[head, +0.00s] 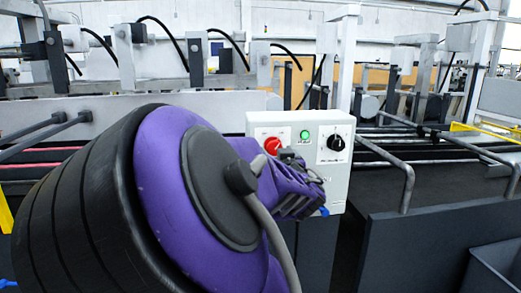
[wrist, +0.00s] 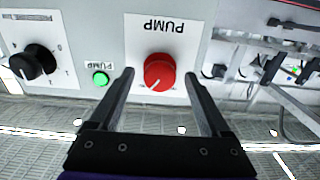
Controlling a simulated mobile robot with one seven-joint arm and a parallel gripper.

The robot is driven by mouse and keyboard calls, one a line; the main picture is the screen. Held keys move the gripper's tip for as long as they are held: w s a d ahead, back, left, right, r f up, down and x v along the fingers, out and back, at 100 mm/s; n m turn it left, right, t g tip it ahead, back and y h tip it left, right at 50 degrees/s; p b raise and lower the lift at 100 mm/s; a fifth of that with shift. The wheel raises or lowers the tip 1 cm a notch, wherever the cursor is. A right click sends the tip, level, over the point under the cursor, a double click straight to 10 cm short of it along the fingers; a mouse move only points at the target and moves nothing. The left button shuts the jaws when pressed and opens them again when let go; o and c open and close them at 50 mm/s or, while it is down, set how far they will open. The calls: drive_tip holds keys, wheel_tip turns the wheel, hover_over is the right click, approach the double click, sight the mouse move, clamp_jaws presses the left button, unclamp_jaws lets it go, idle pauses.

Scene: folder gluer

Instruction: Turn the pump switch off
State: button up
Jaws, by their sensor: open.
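The pump switch (wrist: 159,72) is a round red knob on a white plate marked PUMP, upside down in the wrist view. A pale pointer line runs toward its lower left edge. In the head view the red knob (head: 272,145) is at the left of the grey control box (head: 328,192), partly behind my arm. My gripper (wrist: 160,80) is open, its two black fingers on either side of the knob. No clear contact with the knob shows.
A lit green button (wrist: 100,79), labelled PUMP, and a black rotary knob (wrist: 33,62) are beside the switch on the same panel. Metal rails (head: 405,180) stand to the right of the box. A grey bin (head: 497,265) is at the lower right.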

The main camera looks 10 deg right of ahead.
drive_tip(key=shift+c, duration=0.3)
clamp_jaws()
drive_tip(key=shift+r+n, duration=0.1)
drive_tip(key=shift+n, duration=0.3)
drive_tip(key=shift+r+n+p, duration=0.1)
drive_tip(key=shift+n+p, duration=0.75)
drive_tip(key=shift+n, duration=0.15)
drive_tip(key=shift+d+n+p, duration=0.1)
drive_tip(key=shift+n+p, duration=1.95)
drive_tip(key=shift+n, duration=3.45)
